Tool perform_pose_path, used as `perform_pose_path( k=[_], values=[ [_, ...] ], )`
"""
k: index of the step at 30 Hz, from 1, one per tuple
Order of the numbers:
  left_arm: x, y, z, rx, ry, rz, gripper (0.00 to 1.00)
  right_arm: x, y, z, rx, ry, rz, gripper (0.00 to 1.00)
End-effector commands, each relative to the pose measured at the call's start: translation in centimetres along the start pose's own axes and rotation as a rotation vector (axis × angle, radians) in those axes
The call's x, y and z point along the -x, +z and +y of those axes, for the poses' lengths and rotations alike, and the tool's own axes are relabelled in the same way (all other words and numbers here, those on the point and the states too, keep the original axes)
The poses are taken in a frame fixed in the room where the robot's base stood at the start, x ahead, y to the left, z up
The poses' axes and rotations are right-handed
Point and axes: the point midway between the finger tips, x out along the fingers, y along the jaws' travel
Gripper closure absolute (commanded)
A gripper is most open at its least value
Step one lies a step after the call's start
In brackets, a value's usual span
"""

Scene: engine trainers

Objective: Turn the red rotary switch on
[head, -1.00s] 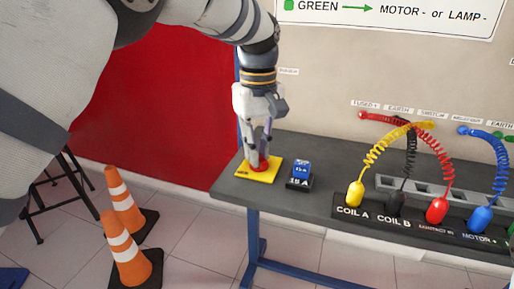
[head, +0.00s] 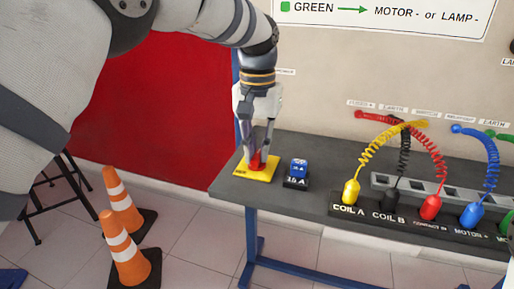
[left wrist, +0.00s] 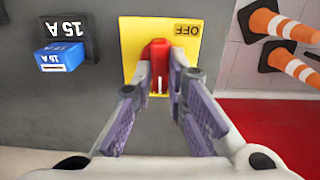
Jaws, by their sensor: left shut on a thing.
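The red rotary switch (head: 256,161) sits on a yellow plate (head: 266,177) at the left end of the grey bench. In the left wrist view the red knob (left wrist: 158,50) stands between my fingertips, and the plate (left wrist: 131,32) bears the word OFF, seen upside down. My left gripper (head: 261,158) points down from above and is shut on the red knob; it also shows in the left wrist view (left wrist: 159,78). The fingers hide part of the knob. My right gripper is not in view.
A blue block (head: 299,167) on a black base marked 15 A stands just right of the yellow plate. Coiled cables with coloured plugs (head: 351,191) are farther right on the bench (head: 325,201). Orange cones (head: 124,247) stand on the floor at left.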

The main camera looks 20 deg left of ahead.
Motion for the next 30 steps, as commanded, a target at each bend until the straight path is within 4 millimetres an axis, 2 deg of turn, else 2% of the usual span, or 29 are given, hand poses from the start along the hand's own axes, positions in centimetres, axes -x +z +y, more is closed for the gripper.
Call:
perform_pose_path(
  k=[20,21,23,30],
  values=[
    [0.13,-0.09,0.02,-0.057,0.000,0.005,1.00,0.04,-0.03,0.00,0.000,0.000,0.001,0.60],
    [0.14,-0.09,0.02,-0.057,0.000,0.005,0.82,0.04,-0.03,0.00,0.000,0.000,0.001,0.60],
    [0.13,-0.08,0.02,-0.057,0.000,0.005,0.69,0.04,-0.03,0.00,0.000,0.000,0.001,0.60],
    [0.06,-0.04,0.03,-0.056,0.000,0.002,0.67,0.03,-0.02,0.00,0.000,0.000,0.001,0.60]
  ],
)
